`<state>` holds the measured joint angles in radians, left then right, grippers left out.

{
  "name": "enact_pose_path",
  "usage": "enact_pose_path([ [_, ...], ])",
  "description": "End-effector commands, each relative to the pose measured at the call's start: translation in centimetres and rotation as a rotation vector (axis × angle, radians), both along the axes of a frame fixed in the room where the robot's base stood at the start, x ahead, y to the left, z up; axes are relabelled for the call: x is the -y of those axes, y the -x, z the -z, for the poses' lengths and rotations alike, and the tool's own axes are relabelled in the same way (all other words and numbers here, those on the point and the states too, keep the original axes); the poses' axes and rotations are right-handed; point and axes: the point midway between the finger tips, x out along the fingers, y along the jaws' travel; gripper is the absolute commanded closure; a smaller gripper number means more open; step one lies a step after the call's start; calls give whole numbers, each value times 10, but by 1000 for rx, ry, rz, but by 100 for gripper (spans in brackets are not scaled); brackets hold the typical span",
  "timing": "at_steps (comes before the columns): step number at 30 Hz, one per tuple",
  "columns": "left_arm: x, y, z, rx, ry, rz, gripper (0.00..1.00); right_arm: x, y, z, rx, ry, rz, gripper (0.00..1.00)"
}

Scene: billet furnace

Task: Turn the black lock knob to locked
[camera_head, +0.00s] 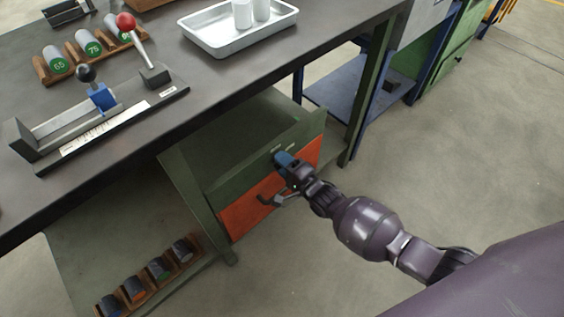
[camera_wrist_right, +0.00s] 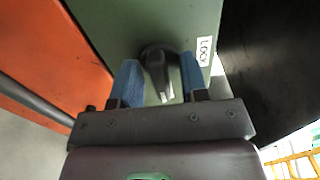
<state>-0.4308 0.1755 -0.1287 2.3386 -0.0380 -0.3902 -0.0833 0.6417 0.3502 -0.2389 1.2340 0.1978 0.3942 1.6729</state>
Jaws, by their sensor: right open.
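The black lock knob (camera_wrist_right: 158,72) is on the green front panel (camera_wrist_right: 105,25) of the cabinet under the workbench, beside a white label reading LOCK (camera_wrist_right: 205,51). My right gripper (camera_wrist_right: 160,84) is open, with one blue finger on each side of the knob. I cannot tell whether the fingers touch it. In the head view my right gripper (camera_head: 283,160) is at the upper part of the cabinet front and hides the knob. My left gripper is not in view.
Below the green panel is an orange drawer front (camera_head: 240,212) with a dark bar handle (camera_head: 268,200). The workbench top (camera_head: 150,50) overhangs the cabinet and carries a stop fixture (camera_head: 110,120) and a metal tray (camera_head: 215,42). Open floor (camera_head: 450,150) lies to the right.

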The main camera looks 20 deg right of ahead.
Motion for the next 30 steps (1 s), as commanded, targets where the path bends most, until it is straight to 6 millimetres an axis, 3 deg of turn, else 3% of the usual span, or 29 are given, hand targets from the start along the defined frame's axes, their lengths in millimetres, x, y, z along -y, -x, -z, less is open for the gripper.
enact_pose_path([
  [8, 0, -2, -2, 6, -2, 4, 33, 0, -1, 0, 0, 0, 0, 60],
  [16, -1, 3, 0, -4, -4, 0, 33, 0, -1, 0, 0, 0, 0, 99],
  [30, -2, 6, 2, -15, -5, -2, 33, 0, -1, 0, 29, 79, 0, 100],
])
